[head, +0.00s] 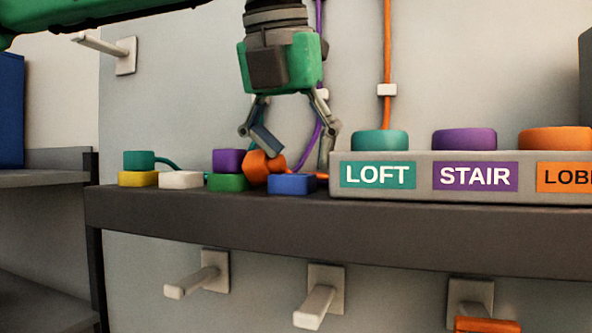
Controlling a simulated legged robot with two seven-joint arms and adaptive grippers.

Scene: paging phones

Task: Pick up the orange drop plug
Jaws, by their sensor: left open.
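The orange drop plug (262,166) lies on the dark shelf in the head view, among several coloured blocks. It looks tilted and rests close to a purple block and a blue block. My left gripper (291,150) points down from above, its fingers spread open. The plug is just below and between the fingers, nearer the left finger, which overlaps it in the picture. I cannot tell whether the finger touches it. My right gripper does not show.
Purple (228,160), green (228,182), blue (292,184), white (180,180), yellow (138,179) and teal (139,160) blocks crowd the shelf (200,208). A grey labelled panel (424,158) stands close on the right. Pegs (318,300) stick out below.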

